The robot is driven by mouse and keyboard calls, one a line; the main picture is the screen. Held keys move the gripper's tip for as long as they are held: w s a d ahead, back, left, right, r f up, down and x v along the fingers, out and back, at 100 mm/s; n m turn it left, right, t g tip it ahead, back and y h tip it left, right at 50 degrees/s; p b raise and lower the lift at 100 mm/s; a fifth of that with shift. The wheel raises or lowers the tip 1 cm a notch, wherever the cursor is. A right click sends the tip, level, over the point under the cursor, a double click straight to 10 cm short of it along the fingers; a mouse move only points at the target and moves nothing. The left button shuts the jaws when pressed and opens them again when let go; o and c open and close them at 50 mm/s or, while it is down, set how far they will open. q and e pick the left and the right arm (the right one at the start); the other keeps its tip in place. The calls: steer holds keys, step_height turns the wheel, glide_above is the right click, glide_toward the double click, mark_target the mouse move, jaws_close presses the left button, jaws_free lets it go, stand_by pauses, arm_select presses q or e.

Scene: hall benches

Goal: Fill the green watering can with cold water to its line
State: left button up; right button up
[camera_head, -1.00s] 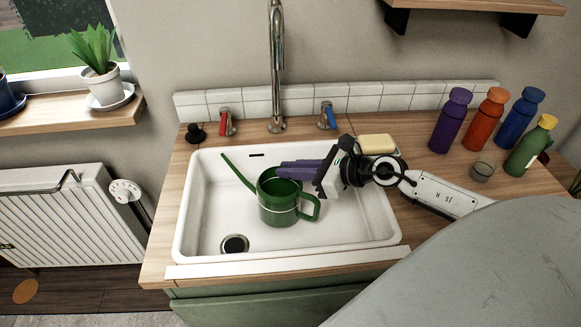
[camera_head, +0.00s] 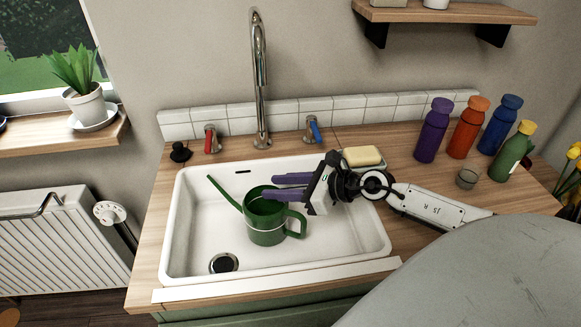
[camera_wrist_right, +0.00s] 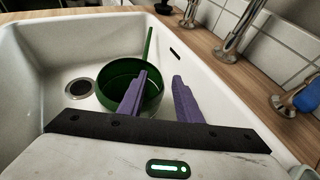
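The green watering can (camera_head: 267,230) stands upright in the white sink, its spout toward the back left and its handle to the right. A thin pale line runs around its body. My right gripper (camera_head: 285,187) is open, with two purple fingers at the can's back rim. In the right wrist view, one finger overlaps the can's opening (camera_wrist_right: 118,78) and the other is beyond the rim; I cannot tell whether they touch it. The tall chrome faucet (camera_head: 260,85) stands behind the sink, with a red-handled tap (camera_head: 212,138) left and a blue-handled tap (camera_head: 313,130) right. My left gripper is out of view.
The sink's drain (camera_head: 223,263) is uncovered; a black stopper (camera_head: 180,152) sits on the counter. Yellow soap (camera_head: 361,156) lies behind my right gripper. Several coloured bottles (camera_head: 434,130) and a small glass (camera_head: 466,179) stand at the right. A shelf (camera_head: 450,12) overhangs the back right.

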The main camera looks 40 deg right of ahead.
steer(key=v, duration=1)
